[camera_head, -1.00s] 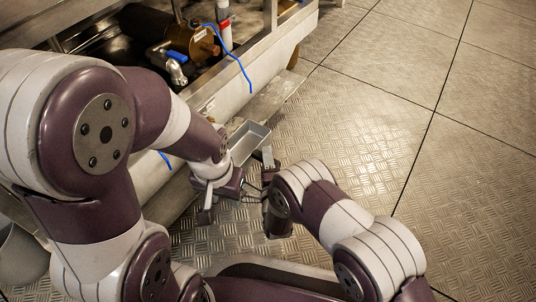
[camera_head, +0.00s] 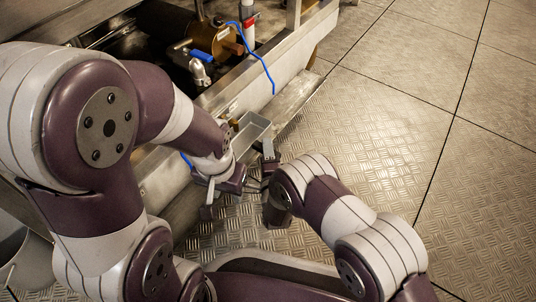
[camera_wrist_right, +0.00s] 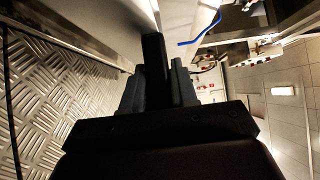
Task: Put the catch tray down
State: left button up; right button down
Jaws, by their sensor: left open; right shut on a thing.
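The catch tray (camera_head: 254,127) is a small grey rectangular open tray in the head view, beside the lower front of the machine. My right gripper (camera_head: 268,158) is shut on its near right end. I cannot tell whether the tray touches the ledge beside it. My left gripper (camera_head: 222,200) is open and empty, just left of and nearer than the tray, with its wrist close to the tray's left side. In the right wrist view my right gripper's dark fingers (camera_wrist_right: 163,75) fill the middle and hide most of what they hold.
The machine frame (camera_head: 285,70) with a brass-coloured cylinder (camera_head: 214,38), a blue-handled valve (camera_head: 201,57) and a hanging blue hose (camera_head: 262,66) stands behind the tray. Patterned metal floor (camera_head: 370,130) is clear to the right. A grey bucket (camera_head: 28,262) stands at lower left.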

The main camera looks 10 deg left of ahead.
jog(key=shift+a+f, duration=0.1)
jog(key=shift+f, duration=0.75)
dwell(0.5)
jog(key=c, duration=0.8)
grip_release()
jog(key=shift+f, duration=0.1)
jog(key=shift+f, duration=0.1)
